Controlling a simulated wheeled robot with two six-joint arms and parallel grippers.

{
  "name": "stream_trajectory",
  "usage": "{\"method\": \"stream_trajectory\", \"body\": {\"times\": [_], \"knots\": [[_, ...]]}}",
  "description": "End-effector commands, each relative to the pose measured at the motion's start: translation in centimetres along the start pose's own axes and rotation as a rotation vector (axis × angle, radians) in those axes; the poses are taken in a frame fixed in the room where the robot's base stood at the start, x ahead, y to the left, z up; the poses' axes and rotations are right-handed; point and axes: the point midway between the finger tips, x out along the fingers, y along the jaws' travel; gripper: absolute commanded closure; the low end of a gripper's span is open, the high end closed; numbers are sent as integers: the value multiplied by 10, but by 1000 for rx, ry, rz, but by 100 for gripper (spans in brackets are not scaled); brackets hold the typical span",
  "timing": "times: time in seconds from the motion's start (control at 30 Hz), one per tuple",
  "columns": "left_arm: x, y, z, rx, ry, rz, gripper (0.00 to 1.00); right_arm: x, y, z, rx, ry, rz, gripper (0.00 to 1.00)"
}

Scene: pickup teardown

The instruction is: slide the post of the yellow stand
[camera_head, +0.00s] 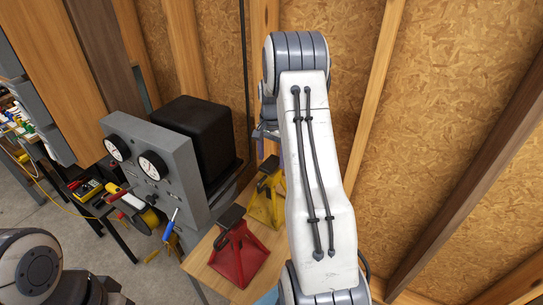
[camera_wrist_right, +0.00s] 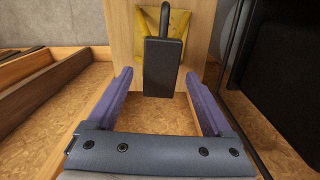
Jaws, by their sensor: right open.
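The yellow stand (camera_head: 262,207) is on the wooden bench behind the red stand, its right side hidden by my right arm. Its dark post top (camera_head: 269,165) shows above the yellow body. In the right wrist view the post's black top block (camera_wrist_right: 162,68) is ahead, with the yellow body (camera_wrist_right: 180,22) beyond it. My right gripper (camera_wrist_right: 158,76) is open, its purple fingers on either side of the block with a gap on both sides. In the head view this gripper (camera_head: 261,146) is above the stand, mostly hidden by the arm. My left gripper is out of view.
A red stand (camera_head: 238,258) is at the bench's front. A grey gauge panel (camera_head: 160,160) with a black box (camera_head: 195,135) stands to the left. Studs and a board wall (camera_head: 450,130) close off the back and right.

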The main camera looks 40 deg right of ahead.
Motion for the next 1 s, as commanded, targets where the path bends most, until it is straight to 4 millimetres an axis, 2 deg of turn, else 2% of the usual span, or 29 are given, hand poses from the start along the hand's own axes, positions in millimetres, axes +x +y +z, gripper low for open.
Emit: {"method": "stream_trajectory", "body": {"times": [0.33,0.37,0.5,0.57,0.83,1.0], "knots": [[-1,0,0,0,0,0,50,6,0,0,-1,0,0,15],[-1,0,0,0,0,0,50,6,0,0,-1,0,0,23],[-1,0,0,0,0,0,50,5,0,0,-1,0,0,76],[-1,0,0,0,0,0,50,5,0,0,-1,0,0,99],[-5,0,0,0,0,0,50,0,0,0,-1,0,0,100],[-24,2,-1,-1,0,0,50,-30,0,-1,-1,2,-2,100]]}}
